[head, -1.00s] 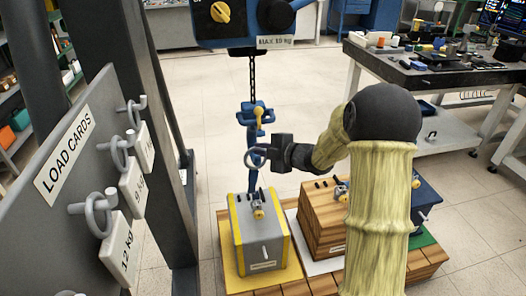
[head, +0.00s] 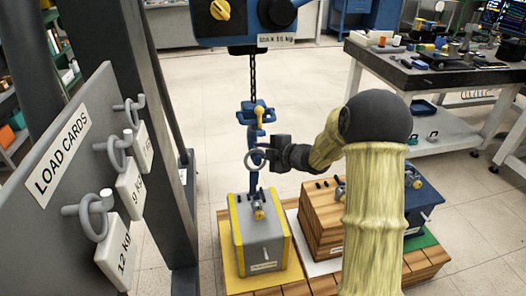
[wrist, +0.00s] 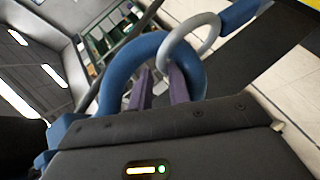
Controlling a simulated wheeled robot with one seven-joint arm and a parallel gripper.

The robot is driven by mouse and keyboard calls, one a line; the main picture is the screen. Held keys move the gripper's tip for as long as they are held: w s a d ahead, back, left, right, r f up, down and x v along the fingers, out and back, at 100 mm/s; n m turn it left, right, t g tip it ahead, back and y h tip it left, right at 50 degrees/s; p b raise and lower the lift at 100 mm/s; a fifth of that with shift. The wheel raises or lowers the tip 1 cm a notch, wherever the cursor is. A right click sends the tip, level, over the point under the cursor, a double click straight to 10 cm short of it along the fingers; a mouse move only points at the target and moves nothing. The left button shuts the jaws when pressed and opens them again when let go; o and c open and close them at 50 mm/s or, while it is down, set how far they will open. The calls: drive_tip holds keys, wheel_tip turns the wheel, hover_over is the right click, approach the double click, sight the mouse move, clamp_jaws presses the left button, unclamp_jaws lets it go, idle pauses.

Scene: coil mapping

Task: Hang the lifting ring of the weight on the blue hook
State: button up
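The blue hook (head: 260,145) hangs on a chain below the hoist. In the wrist view, the hook (wrist: 136,55) curves large across the middle. The grey lifting ring (head: 254,160) crosses the hook's curve and appears linked through it; the ring also shows in the wrist view (wrist: 215,32). A blue strap (head: 253,183) runs from the ring down to the grey, yellow-edged weight (head: 261,238), which sits on a yellow pad. My gripper (head: 266,155) is just right of the ring. Its purple fingers (wrist: 160,72) stand apart inside the hook's curve, close to the ring; no clear pinch shows.
A wooden weight (head: 320,222) and a dark blue weight (head: 424,205) stand to the right on the pallet (head: 417,263). A grey load-card board (head: 75,200) and a dark post stand at the left. A workbench (head: 420,85) is at the back right.

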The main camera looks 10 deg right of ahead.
drive_tip(key=shift+s+a+f+g, duration=0.3)
drive_tip(key=shift+a+f, duration=0.1)
drive_tip(key=shift+f, duration=0.2)
drive_tip(key=p+v, duration=0.2)
drive_tip(key=v, duration=1.6)
drive_tip(key=shift+w+d+r+p, duration=0.2)
drive_tip(key=shift+w+r+p, duration=0.05)
drive_tip(key=shift+w+p, duration=0.05)
